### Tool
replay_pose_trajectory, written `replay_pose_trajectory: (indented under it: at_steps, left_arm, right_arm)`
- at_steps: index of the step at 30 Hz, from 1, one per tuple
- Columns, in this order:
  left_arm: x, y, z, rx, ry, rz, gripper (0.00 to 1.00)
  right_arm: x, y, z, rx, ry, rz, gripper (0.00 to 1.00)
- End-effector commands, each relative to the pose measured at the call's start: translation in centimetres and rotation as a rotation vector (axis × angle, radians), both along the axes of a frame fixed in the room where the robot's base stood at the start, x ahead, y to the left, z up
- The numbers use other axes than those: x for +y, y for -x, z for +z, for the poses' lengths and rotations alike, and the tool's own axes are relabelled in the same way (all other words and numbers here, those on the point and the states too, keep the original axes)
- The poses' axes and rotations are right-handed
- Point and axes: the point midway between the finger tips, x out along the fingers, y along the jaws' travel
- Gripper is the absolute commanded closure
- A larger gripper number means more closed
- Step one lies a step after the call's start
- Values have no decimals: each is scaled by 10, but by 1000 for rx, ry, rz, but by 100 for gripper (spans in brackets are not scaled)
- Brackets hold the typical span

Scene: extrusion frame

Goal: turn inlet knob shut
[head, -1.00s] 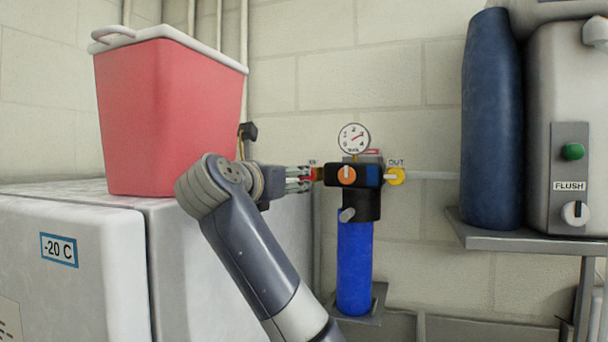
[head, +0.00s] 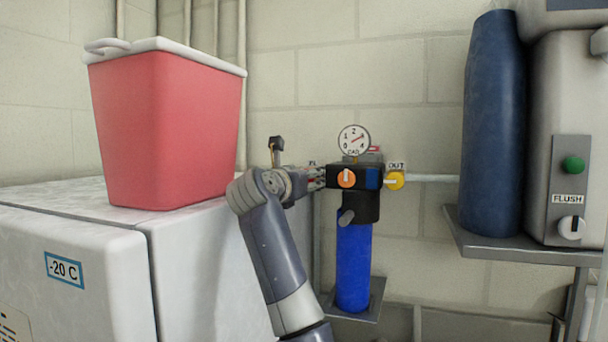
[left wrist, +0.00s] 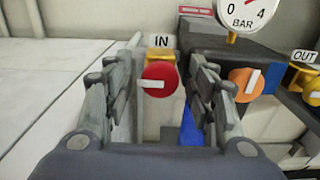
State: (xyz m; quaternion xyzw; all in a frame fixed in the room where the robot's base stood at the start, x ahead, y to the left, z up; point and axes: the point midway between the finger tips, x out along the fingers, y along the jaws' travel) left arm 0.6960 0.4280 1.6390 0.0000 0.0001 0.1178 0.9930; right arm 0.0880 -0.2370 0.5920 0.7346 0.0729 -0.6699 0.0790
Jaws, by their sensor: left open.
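The inlet knob is a red disc (left wrist: 168,75) with a white pointer lying about level, on a yellow fitting below the IN label (left wrist: 162,41) in the left wrist view. My left gripper (left wrist: 164,72) is open, with one finger on each side of the knob and a gap showing on both sides. I cannot tell how deep the knob sits between the fingers. In the head view my left gripper (head: 316,178) is at the left side of the black filter head (head: 368,203), and its fingers hide the red knob. My right gripper is not in view.
An orange knob (head: 347,179), a yellow OUT knob (head: 395,181) and a pressure gauge (head: 354,140) are close by on the filter unit. The blue filter bowl (head: 353,265) hangs below. A red cooler (head: 165,125) stands on the white freezer (head: 190,235) at left.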

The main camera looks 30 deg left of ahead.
Motion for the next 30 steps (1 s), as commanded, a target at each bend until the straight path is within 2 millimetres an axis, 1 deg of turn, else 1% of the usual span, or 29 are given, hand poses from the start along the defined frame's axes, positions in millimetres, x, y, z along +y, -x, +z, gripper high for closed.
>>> replay_pose_trajectory:
  at_steps: [3,4,5,6,8,9,20,26,30]
  left_arm:
    - [0,0,0,0,0,0,48]
    - [0,0,0,0,0,0,53]
    - [0,0,0,0,0,0,60]
    - [0,0,0,0,0,0,69]
    - [0,0,0,0,0,0,82]
    - [0,0,0,0,0,0,92]
    - [-1,0,0,6,-28,0,92]
    - [-1,0,0,28,-122,-1,92]
    - [-2,0,0,53,-229,-1,92]
  right_arm:
    - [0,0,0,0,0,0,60]
    - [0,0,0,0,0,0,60]
    - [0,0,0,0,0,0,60]
    - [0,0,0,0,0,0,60]
    - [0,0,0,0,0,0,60]
    - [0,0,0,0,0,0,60]
    - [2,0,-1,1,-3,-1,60]
    - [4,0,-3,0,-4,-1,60]
    - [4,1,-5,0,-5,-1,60]
